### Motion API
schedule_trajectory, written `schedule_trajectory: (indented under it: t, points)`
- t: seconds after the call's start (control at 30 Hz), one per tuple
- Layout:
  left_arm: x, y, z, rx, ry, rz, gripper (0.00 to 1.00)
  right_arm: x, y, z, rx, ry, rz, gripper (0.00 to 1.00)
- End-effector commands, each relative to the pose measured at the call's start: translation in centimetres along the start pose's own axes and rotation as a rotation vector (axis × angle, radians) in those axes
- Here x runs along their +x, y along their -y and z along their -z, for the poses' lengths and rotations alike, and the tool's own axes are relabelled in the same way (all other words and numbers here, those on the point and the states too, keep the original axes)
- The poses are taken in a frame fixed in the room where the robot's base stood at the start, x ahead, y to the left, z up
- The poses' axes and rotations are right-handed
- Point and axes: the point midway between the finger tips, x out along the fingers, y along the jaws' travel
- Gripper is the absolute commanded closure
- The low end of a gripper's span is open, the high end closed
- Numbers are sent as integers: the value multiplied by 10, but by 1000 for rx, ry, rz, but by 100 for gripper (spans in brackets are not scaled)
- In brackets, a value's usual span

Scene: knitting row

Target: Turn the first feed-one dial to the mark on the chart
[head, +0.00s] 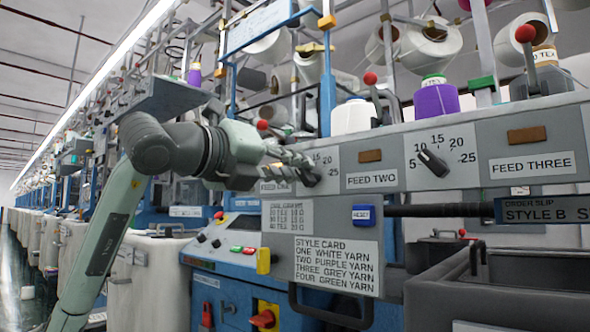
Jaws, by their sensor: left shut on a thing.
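My left gripper (300,166) reaches in from the left and is shut on a dark dial knob (311,178) on the grey panel. Numbers around 15, 20 and 25 show on this dial's scale (327,159); the rest is hidden behind the gripper. The knob's pointer setting cannot be read. A partly covered label that seems to read FEED ONE (274,187) is at its left. A small chart (287,216) with several lines, too small to read surely, is below. My right gripper is not in view.
A second dial (433,163) sits between the labels FEED TWO (372,180) and FEED THREE (532,165). Below are a style card (336,264), a blue reset button (363,215) and a dark bar (440,211). A grey bin (500,296) stands at the lower right.

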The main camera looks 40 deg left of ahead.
Motion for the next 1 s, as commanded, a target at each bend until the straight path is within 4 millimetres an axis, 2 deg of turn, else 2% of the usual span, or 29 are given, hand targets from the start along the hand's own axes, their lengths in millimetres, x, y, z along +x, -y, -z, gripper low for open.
schedule_trajectory:
  t: [0.53,0.57,0.7,0.73,1.0]
  points:
    - [0,-1,0,-31,1,-1,100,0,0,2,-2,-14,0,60]
    - [0,-1,0,-31,1,-1,85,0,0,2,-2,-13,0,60]
    - [0,-1,0,-31,1,0,68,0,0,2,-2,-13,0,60]
    - [0,-1,0,-31,1,0,66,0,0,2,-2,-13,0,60]
    - [-1,-1,0,-30,1,0,66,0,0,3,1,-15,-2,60]
